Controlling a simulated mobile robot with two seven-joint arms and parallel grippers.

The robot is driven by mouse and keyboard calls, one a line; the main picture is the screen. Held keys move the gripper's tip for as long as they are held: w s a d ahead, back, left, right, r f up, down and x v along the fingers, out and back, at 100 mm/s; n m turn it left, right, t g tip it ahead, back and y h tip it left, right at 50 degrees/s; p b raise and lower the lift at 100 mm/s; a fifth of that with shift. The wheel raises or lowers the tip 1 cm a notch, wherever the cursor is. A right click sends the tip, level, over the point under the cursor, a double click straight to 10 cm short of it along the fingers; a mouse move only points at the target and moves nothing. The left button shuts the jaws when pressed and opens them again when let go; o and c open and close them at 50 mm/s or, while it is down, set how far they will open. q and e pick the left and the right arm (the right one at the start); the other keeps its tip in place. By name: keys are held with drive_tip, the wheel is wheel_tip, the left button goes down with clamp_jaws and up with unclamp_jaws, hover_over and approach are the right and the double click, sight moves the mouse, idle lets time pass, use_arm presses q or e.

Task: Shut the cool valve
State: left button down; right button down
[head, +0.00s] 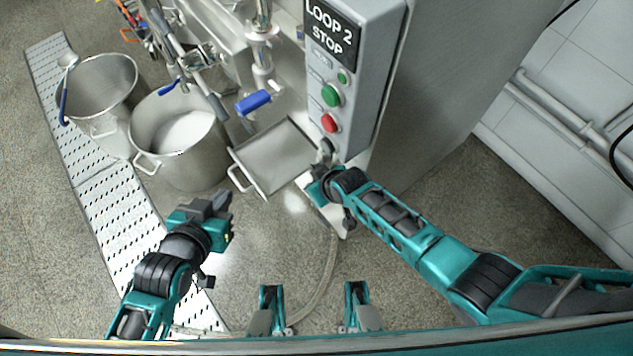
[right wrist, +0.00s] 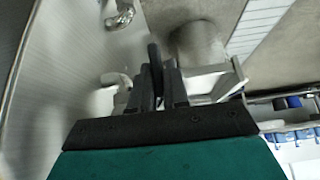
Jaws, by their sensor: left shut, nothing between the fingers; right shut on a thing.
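My right gripper (head: 325,172) is just below the control box, at the machine's lower front. It is shut on a dark handle (head: 325,148), whose rounded end sticks up between the fingers in the right wrist view (right wrist: 154,58). I see no label naming the cool valve, so I cannot tell whether this handle belongs to it. A valve with a blue lever (head: 253,102) is on the pipe left of the box, and another blue handle (head: 170,87) is farther left; both are clear of my grippers. My left gripper (head: 218,203) is shut and empty, in front of the pots.
The grey control box (head: 352,85) reads "LOOP 2 STOP" and has green and red buttons. A square metal tray (head: 274,158) lies left of my right gripper. Two steel pots (head: 179,135) stand by a perforated floor strip (head: 112,225). The floor in front is mostly clear.

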drive_tip(key=c, duration=1.5)
unclamp_jaws()
use_arm(q)
drive_tip(key=shift+d, duration=0.1)
